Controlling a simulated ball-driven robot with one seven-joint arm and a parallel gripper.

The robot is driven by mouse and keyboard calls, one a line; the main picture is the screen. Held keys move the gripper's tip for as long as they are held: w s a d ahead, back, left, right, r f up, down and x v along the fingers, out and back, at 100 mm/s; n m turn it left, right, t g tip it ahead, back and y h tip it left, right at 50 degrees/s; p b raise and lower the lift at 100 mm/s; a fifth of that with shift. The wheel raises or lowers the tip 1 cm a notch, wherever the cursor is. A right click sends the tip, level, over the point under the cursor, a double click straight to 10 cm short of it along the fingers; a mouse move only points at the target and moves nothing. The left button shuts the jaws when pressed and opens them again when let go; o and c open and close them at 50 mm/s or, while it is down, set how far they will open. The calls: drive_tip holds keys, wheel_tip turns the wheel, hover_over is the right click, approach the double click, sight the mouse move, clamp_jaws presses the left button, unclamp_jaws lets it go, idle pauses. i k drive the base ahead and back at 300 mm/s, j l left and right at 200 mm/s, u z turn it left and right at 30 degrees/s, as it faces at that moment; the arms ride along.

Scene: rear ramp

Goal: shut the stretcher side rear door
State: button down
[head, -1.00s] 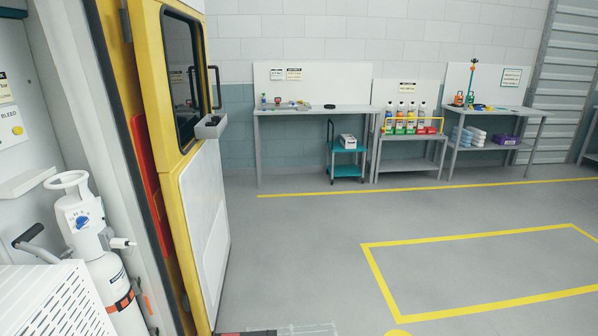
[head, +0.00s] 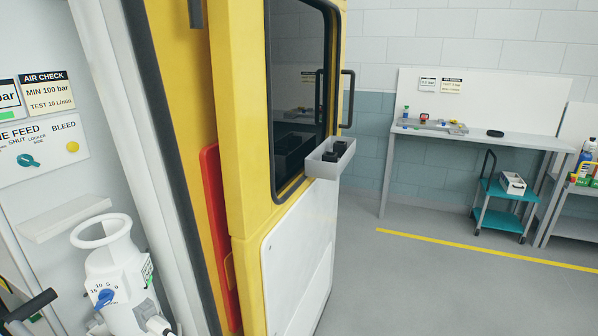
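The rear door (head: 300,255) stands open, swung outward from the vehicle. It has a yellow frame, a white lower panel and a dark window (head: 298,80). A black vertical handle (head: 347,98) is on its far edge. A small grey tray (head: 331,160) with dark items sits on the door below the window. A red panel (head: 217,235) shows in the gap between door and body. My gripper is not in the head view.
At left inside the vehicle are a white gas cylinder (head: 118,275) and an air panel (head: 40,150). A workbench (head: 490,138) and a teal trolley (head: 500,222) stand by the back wall. The floor right of the door (head: 420,290) is clear.

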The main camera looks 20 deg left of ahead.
sight(278, 66)
drive_tip(key=i+l+u, duration=0.75)
drive_tip(key=i+l, duration=0.05)
drive_tip(key=i, duration=0.1)
